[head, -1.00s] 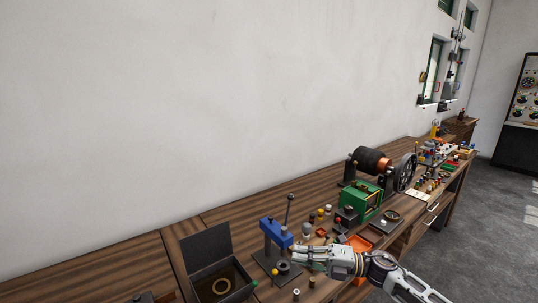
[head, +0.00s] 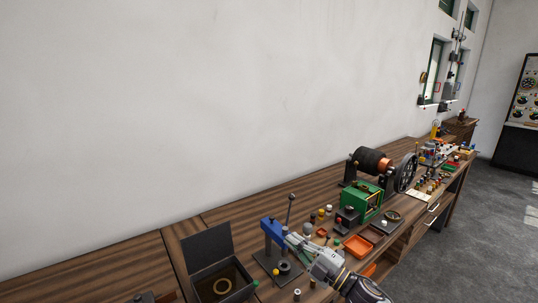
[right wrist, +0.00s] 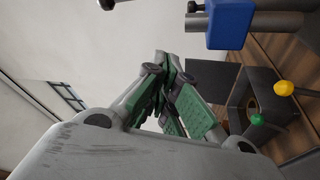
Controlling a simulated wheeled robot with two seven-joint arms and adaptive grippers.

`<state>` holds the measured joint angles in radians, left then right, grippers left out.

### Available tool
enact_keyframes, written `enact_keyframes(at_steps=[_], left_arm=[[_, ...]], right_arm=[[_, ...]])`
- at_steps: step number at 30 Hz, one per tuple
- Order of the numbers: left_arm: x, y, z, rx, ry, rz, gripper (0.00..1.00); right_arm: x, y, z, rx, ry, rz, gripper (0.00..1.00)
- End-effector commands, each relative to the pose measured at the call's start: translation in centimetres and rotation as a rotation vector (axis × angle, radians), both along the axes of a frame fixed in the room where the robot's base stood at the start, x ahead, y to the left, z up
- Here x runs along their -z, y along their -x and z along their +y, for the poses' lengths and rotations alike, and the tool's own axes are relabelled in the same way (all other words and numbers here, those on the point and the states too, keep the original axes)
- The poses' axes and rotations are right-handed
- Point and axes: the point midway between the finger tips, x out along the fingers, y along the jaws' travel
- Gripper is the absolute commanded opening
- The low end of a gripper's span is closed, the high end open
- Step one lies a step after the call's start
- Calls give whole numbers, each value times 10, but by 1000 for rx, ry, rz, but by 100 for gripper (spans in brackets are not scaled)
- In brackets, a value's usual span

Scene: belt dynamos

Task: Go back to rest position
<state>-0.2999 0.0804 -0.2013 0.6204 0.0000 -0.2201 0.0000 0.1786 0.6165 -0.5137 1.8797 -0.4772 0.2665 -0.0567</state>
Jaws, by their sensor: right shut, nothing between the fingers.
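My right gripper (head: 292,240) is in the head view, coming in from the lower right over the bench. It is shut and empty, close beside the blue press (head: 272,230) with its upright lever. In the right wrist view the fingers (right wrist: 172,85) are together with nothing between them, and the blue press head (right wrist: 231,24) shows near the top. I cannot tell in the head view whether the fingers touch the press. My left gripper is not in view.
An open dark box (head: 208,250) with a ring inside stands left of the press. A green machine (head: 361,203) with a copper coil and a black wheel (head: 405,173) stand to the right. Orange trays (head: 358,246) and several small knobs lie between.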

Motion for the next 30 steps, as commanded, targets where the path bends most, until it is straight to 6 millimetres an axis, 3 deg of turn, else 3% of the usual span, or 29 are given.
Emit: enact_keyframes(at_steps=[8,16,23,30], left_arm=[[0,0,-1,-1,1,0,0],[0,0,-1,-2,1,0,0],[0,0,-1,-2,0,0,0],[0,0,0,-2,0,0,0]], right_arm=[[14,-5,-18,198,-123,188,0],[41,-1,-44,383,-222,395,0],[72,15,-68,532,-292,592,0],[109,44,-93,679,-348,809,0]])
